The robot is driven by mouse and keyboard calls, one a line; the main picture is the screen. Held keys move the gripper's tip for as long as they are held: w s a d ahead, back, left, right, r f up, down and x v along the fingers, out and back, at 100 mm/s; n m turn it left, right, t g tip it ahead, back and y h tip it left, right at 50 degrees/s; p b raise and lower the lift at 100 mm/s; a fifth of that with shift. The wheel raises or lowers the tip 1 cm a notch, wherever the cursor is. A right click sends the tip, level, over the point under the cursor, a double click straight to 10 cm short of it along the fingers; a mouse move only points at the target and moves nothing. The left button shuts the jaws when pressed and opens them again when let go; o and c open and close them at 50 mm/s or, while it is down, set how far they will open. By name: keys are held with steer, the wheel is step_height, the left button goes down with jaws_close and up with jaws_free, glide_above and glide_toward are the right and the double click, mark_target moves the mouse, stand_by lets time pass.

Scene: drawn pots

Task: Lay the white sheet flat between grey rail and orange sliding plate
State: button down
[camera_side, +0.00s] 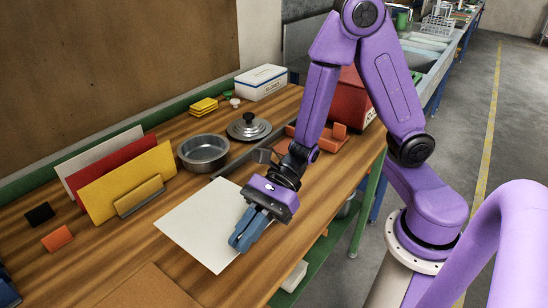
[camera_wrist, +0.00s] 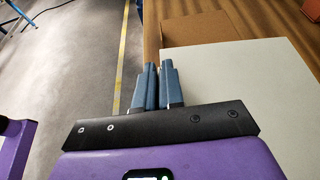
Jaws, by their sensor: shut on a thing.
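The white sheet (camera_side: 200,222) lies over the wooden bench, and its right edge reaches my gripper (camera_side: 242,240). My gripper's blue fingers are closed together on that edge. In the wrist view the fingers (camera_wrist: 152,82) are side by side at the left edge of the sheet (camera_wrist: 235,85); the pinched part is hidden. A dark grey strip, apparently the grey rail (camera_side: 225,171), runs on the bench just behind the sheet. An orange part, apparently the sliding plate (camera_side: 334,135), is farther back, partly hidden by my arm. I cannot tell whether the sheet touches the bench everywhere.
A metal pot (camera_side: 203,154) and a lid (camera_side: 249,127) stand behind the sheet. A rack with white, red and yellow panels (camera_side: 128,182) is at left. A brown board (camera_side: 148,288) lies in front. The bench's right edge is close to my gripper.

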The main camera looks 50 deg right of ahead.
steer(key=shift+w, duration=0.1)
steer(key=shift+w+d+f, duration=0.1)
steer(key=shift+w+d, duration=0.1)
steer(key=shift+d, duration=0.1)
steer(key=w+d, duration=0.1)
steer(key=d, duration=0.1)
steer(key=w+d+f, duration=0.1)
steer(key=d, duration=0.1)
steer(key=w+d, duration=0.1)
steer(key=d, duration=0.1)
steer(key=shift+w+d+f, duration=0.25)
steer(key=shift+w, duration=0.05)
steer(key=shift+n, duration=0.3)
steer(key=d, duration=0.6)
steer(key=s+d+f, duration=0.1)
steer(key=d, duration=0.5)
steer(key=d+f, duration=0.1)
steer(key=d, duration=0.5)
steer(key=shift+s+d+f, duration=0.15)
steer(key=shift+s+d, duration=0.1)
steer(key=shift+s, duration=0.05)
steer(key=shift+s+d, duration=0.35)
steer(key=shift+d, duration=0.1)
steer(key=shift+f, duration=2.4)
